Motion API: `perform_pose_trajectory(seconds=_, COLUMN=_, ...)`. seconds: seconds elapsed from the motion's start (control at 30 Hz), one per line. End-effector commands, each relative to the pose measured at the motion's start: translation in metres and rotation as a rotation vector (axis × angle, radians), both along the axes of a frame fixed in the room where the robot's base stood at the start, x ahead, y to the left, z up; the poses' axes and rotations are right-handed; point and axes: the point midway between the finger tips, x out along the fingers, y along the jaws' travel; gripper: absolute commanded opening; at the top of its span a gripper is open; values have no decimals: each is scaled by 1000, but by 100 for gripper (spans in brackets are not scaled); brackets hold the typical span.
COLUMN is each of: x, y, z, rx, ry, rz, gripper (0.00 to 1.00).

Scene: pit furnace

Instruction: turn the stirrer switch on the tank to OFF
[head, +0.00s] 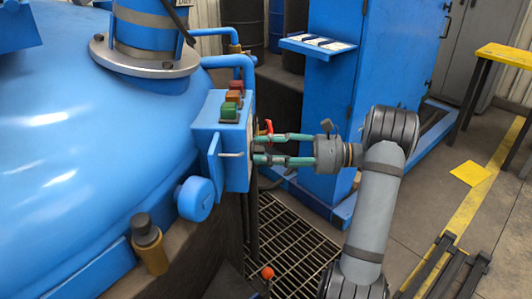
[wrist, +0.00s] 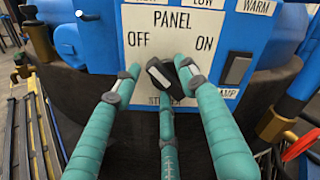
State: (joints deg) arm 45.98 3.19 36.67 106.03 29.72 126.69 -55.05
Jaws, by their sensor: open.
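The blue control box (head: 221,142) is fixed to the side of the blue tank (head: 75,130). In the wrist view its white panel (wrist: 146,20) reads PANEL, with OFF at left and ON at right. My gripper (head: 257,149) has teal fingers and reaches the panel face from the right. In the wrist view my gripper (wrist: 160,83) is open, its fingertips spread around the switch. I cannot tell whether they touch it.
A rocker switch (wrist: 237,68) sits right of the stirrer switch, above a partly hidden label ending in AMP. A red handle (head: 268,126) is close to my fingers. Coloured buttons (head: 231,98) top the box. A blue cabinet (head: 352,75) stands behind my arm. Floor grating (head: 293,240) lies below.

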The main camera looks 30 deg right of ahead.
Motion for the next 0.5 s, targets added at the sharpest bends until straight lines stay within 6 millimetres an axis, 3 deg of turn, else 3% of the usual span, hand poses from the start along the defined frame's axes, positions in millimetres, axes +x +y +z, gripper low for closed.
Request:
perform_pose_trajectory(seconds=0.27, x=-5, y=-10, z=-1, rx=0, ry=1, rz=-2, gripper=42)
perform_pose_trajectory(seconds=0.5, x=-29, y=-51, z=-1, rx=0, ry=0, rz=-4, gripper=42)
